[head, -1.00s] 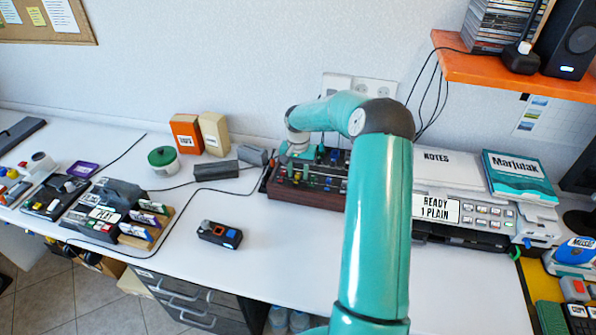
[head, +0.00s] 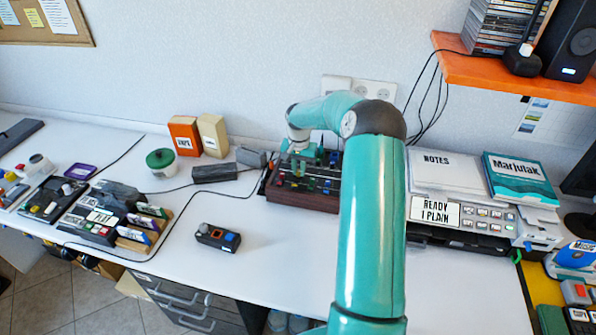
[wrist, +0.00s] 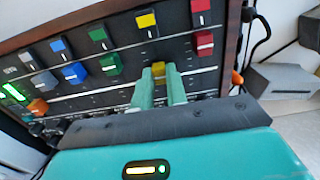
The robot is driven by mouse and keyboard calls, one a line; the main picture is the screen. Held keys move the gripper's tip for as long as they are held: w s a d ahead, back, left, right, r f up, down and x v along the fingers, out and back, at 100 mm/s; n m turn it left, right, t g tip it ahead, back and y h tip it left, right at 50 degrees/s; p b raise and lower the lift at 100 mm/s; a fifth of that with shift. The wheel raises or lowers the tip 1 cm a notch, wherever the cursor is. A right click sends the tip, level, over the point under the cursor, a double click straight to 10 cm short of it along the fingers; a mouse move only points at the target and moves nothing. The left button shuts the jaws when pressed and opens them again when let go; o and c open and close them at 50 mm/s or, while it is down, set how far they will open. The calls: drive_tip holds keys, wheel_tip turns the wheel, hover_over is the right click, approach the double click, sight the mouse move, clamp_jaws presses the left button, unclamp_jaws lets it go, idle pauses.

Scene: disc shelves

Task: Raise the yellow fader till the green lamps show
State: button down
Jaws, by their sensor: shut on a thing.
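The mixer (head: 305,200) is a dark panel in a wooden case, at the back of the desk against the wall. In the wrist view the yellow fader (wrist: 158,69) sits between my gripper's two teal fingers (wrist: 158,77), which are shut on it. A yellow label (wrist: 146,21) is above it on the panel. Small green lamps (wrist: 14,92) glow at the panel's left edge. In the head view my gripper (head: 308,162) is over the mixer and hides part of it; the yellow fader cannot be made out there.
A red fader (wrist: 204,42) is to the right of the yellow one and a green fader (wrist: 110,64) to its left. Blue, grey and orange caps lie further left. The printer (head: 460,215) stands right of the mixer. The desk front is mostly clear around a small black box (head: 217,237).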

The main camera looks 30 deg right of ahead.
sight(299, 170)
drive_tip(key=shift+w+d, duration=0.25)
drive_tip(key=shift+r, duration=0.1)
drive_tip(key=c, duration=1.4)
unclamp_jaws()
drive_tip(key=shift+s, duration=0.1)
drive_tip(key=shift+r, duration=3.95)
